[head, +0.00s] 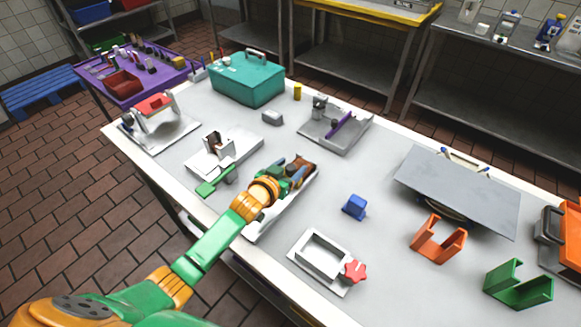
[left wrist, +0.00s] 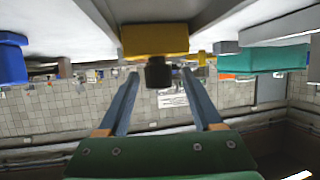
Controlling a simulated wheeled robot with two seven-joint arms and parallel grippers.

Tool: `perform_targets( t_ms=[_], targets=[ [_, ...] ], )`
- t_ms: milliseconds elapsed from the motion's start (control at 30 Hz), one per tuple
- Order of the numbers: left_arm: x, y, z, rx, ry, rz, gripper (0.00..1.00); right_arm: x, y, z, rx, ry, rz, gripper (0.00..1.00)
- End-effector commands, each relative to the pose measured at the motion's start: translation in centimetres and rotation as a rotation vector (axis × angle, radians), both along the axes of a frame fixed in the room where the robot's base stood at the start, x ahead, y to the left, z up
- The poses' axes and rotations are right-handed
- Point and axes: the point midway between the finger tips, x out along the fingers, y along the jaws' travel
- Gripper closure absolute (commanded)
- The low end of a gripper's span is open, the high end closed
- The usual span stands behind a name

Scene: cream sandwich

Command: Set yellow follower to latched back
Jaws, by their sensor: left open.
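In the left wrist view a yellow block (left wrist: 155,40), apparently the yellow follower, shows at top centre with a dark round knob (left wrist: 158,73) on it. My left gripper (left wrist: 160,75) is open, with one blue-grey finger on each side of the knob. I cannot tell whether the fingers touch it. In the head view the left gripper (head: 297,170) is over a long pale fixture (head: 272,218), beside a brown part (head: 305,167). The gripper and arm hide much of that fixture, and the yellow block cannot be made out there. My right gripper is not in view.
A white fixture with a green handle (head: 212,188) is left of the arm. A blue block (head: 355,207) and a pale frame with a red knob (head: 355,271) are to the right. A teal case (head: 247,80) and a purple-lever fixture (head: 338,128) stand farther back.

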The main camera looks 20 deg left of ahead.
Motion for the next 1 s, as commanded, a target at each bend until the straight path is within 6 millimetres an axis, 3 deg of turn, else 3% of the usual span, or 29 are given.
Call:
perform_targets(
  t_ms=[233,400,500,1000],
  targets=[
    [0.09,-0.02,-0.05,0.0,0.001,0.0,0.33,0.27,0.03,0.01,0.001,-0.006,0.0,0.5],
    [0.08,-0.02,-0.04,0.0,0.0,0.0,0.79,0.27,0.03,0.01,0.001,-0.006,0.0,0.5],
    [0.08,-0.02,-0.04,0.0,0.001,0.0,1.0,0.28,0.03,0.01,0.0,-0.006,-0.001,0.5],
    [0.06,-0.02,-0.06,0.0,0.001,0.0,1.0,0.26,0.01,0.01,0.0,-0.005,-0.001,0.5]
  ],
)
